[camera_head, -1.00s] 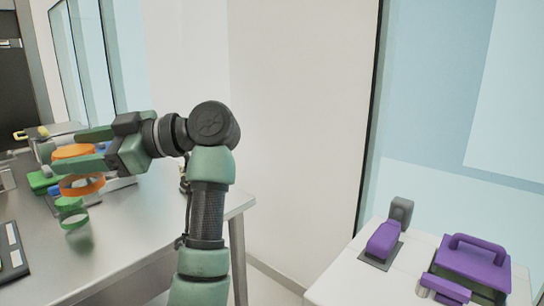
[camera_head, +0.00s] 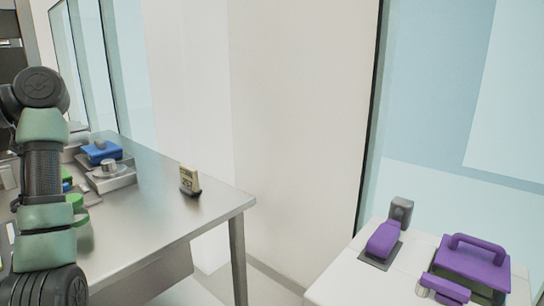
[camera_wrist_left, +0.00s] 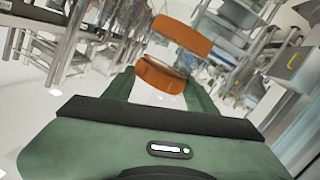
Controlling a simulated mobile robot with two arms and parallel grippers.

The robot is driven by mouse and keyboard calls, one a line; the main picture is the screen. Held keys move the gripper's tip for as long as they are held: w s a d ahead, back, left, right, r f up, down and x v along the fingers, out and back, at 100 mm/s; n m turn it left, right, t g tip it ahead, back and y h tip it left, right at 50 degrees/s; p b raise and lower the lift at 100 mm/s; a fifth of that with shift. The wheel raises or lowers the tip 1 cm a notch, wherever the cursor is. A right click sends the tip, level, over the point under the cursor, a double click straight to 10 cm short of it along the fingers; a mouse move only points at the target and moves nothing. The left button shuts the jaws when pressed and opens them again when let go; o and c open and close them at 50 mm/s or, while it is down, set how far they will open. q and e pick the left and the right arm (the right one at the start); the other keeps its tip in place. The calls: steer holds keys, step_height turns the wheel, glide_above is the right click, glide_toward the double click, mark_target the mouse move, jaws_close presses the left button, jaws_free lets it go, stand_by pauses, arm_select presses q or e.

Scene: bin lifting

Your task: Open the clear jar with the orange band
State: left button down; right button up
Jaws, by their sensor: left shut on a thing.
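In the left wrist view the clear jar shows between the green fingers of my left gripper (camera_wrist_left: 165,92), which is shut on it. The jar's orange band (camera_wrist_left: 160,75) is close to the fingers. A second flat orange part (camera_wrist_left: 182,35) sits farther out, tilted. It looks like the lid, but I cannot tell whether it touches the jar. In the head view only my left arm shows at the left edge. Its gripper and the jar are out of that view. My right gripper is in neither view.
A metal table (camera_head: 150,205) holds a blue box (camera_head: 101,152), a scale-like device (camera_head: 110,176), a small timer (camera_head: 189,180) and green items (camera_head: 74,202). Purple equipment (camera_head: 470,264) stands on a white surface at the right. The table's right end is mostly clear.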

arm_select(q)
steer(key=s+a+r+n+g+h, duration=0.3)
steer(key=s+a, duration=0.1)
steer(key=s, duration=0.3)
steer(key=w+d+f+m+t+y, duration=0.6)
steer(key=w+d+f+m+t, duration=0.45)
steer(key=d+f, duration=0.5)
steer(key=s+d+f+m+t+h, duration=0.1)
steer(key=d+f+m+t, duration=0.4)
steer(key=f, duration=0.5)
steer(key=d+f+m+t+h, duration=0.2)
steer(key=d+f+m+t, duration=0.1)
steer(key=d+f+t, duration=0.45)
steer(key=d+f, duration=0.4)
steer(key=d, duration=0.7)
step_height(320, 180, up, 10)
steer(key=p, duration=1.5)
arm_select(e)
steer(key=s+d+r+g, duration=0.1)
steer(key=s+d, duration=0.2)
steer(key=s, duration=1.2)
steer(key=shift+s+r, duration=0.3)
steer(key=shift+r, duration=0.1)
